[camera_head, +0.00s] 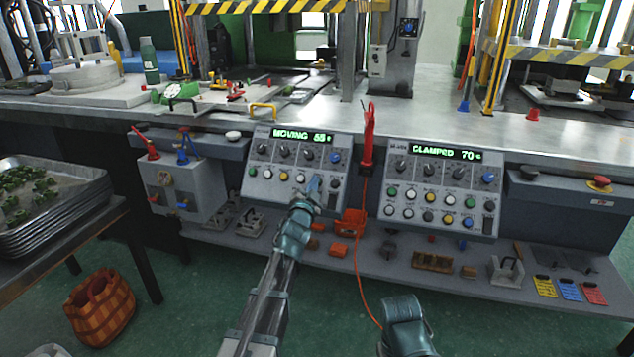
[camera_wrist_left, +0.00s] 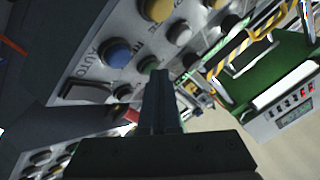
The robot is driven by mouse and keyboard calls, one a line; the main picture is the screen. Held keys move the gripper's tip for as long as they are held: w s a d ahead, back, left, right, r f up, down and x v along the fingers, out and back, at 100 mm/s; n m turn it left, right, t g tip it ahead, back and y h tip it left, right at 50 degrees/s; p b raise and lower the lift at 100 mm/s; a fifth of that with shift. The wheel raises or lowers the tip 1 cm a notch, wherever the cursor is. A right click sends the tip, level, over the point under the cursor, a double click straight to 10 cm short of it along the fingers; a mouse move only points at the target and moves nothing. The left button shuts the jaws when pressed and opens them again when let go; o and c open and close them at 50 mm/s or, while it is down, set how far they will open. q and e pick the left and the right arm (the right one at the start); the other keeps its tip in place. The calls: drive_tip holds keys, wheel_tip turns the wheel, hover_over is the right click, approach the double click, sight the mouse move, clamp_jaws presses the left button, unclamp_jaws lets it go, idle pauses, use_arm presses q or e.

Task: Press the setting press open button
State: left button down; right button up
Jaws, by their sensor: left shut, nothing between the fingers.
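The left control panel (camera_head: 295,163) has a display reading "MOVING 55", black knobs and rows of coloured buttons. My left gripper (camera_head: 315,183) is shut and empty, its fingertips over the right part of this panel's lower button row. The right control panel (camera_head: 440,187) reads "CLAMPED 70". No label reading open is legible. My right gripper's fingers are not visible.
A red handle (camera_head: 368,140) with an orange cable hangs between the panels. A grey valve box (camera_head: 180,187) stands left. A lower shelf (camera_head: 400,268) holds small parts. A tray stack (camera_head: 45,200) and basket (camera_head: 100,305) are at the left.

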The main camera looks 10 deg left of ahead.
use_arm(q)
drive_tip(key=shift+s+r+p, duration=0.5)
drive_tip(key=shift+s+p, duration=0.05)
drive_tip(key=shift+s, duration=0.05)
idle(0.3)
drive_tip(key=s+r+p, duration=0.1)
drive_tip(key=s, duration=0.1)
drive_tip(key=s+r+p, duration=0.2)
drive_tip(key=shift+a+r, duration=0.1)
idle(0.6)
